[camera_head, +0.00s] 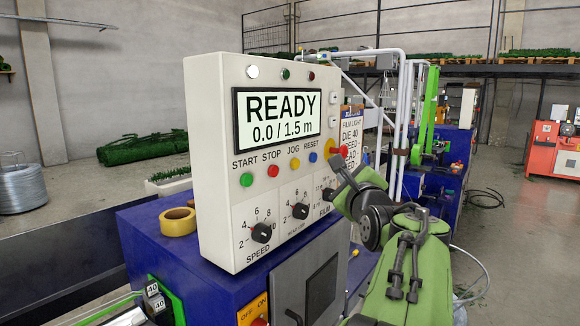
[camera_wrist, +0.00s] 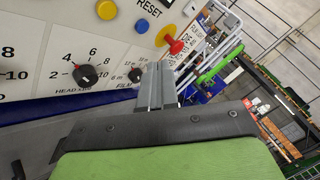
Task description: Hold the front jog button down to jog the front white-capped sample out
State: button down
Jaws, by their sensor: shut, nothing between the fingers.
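The white control panel (camera_head: 215,160) stands on a blue machine, and its screen (camera_head: 277,117) reads READY 0.0 / 1.5 m. The yellow JOG button (camera_head: 289,167) sits between the red STOP button (camera_head: 273,170) and the blue RESET button (camera_head: 313,157). In the wrist view, the yellow button (camera_wrist: 106,10) is at the top edge, with the blue button (camera_wrist: 142,26) to its right. My gripper (camera_head: 338,168) is shut and empty at the panel's right side, right of the JOG button and apart from it. Its fingers (camera_wrist: 158,70) show below the buttons. I cannot make out a white-capped sample.
A red mushroom knob (camera_head: 341,152) juts out close to my gripper. Black dials (camera_head: 262,232) line the panel's lower part. A yellow tape roll (camera_head: 178,222) lies on the blue machine top (camera_head: 150,245). Space in front of the panel's left buttons is clear.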

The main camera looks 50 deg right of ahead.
aim_at(295, 164)
jog(key=w+p, duration=0.2)
jog(key=w, duration=0.6)
jog(key=shift+w+a, duration=0.35)
jog(key=shift+w, duration=0.05)
jog(key=shift+w, duration=0.1)
dwell(1.5)
jog(key=shift+w, duration=0.3)
